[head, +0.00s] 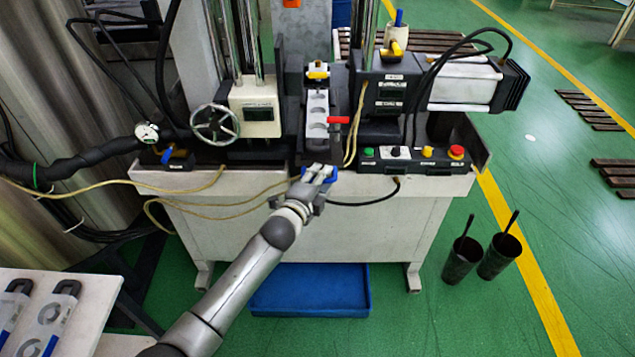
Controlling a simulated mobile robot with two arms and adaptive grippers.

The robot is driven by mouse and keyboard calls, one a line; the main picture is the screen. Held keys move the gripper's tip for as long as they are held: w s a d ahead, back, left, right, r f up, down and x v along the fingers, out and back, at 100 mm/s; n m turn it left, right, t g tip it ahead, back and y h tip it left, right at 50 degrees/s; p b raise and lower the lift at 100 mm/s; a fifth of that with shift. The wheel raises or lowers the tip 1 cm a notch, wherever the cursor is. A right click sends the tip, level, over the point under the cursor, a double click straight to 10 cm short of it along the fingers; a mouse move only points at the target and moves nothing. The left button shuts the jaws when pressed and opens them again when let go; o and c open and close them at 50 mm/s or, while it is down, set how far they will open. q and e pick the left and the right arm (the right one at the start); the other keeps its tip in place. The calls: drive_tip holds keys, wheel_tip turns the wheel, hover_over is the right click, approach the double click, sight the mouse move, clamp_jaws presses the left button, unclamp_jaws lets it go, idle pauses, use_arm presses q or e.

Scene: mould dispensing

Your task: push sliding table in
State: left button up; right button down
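The sliding table (317,108) is a narrow light strip with round recesses, set in a dark channel in the middle of the machine. A red handle (338,120) sticks out to its right. My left gripper (318,173) is at the machine's front edge, just below the near end of the channel. Blue parts show at its fingertips. Whether the fingers are apart or closed, and whether they touch the table, is too small to tell. My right gripper is not in view.
A handwheel (215,125) and gauge (147,132) are left of the channel. A button panel (412,155) is on the right. A blue tray (310,290) lies under the machine. Two dark cups (462,260) stand on the floor. A side table (95,310) holds moulds.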

use_arm(q)
drive_tip(key=v, duration=1.2)
